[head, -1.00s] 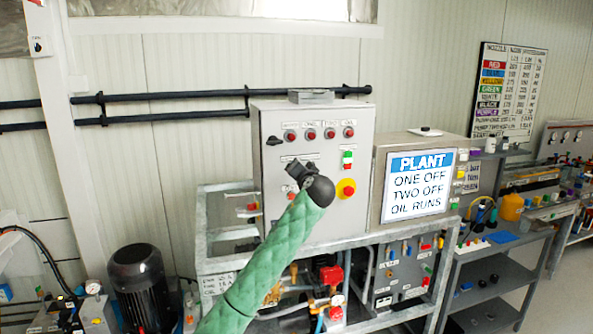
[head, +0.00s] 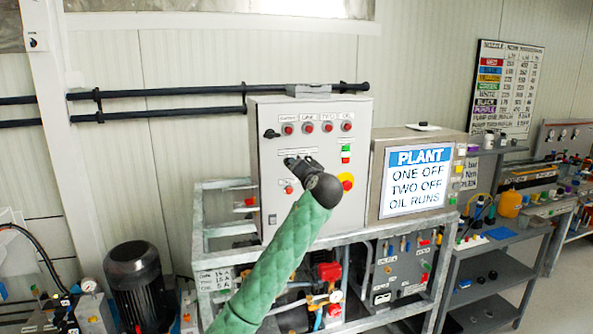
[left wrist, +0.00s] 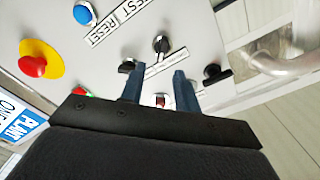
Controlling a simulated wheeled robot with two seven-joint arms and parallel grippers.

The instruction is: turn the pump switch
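The grey control panel (head: 262,205) stands upright on a metal frame and carries lamps, buttons and switches. My left gripper (head: 292,163) is in front of its middle, partly hiding the controls there. In the left wrist view, which shows the panel upside down, my left gripper (left wrist: 157,82) is open, its two blue-grey fingers apart and pointing at the panel. A black rotary switch (left wrist: 162,43) lies just beyond the fingertips, and a second black switch (left wrist: 127,66) is by the left finger. I cannot tell which one is the pump switch, or whether the fingers touch anything. My right gripper is not in view.
A red knob on a yellow plate (left wrist: 34,65) and a blue button (left wrist: 83,13) are nearby on the panel. A black handle (left wrist: 213,73) is near the panel's edge. The PLANT sign (head: 417,182) stands right of the panel. Pipes and a frame (head: 210,268) are below.

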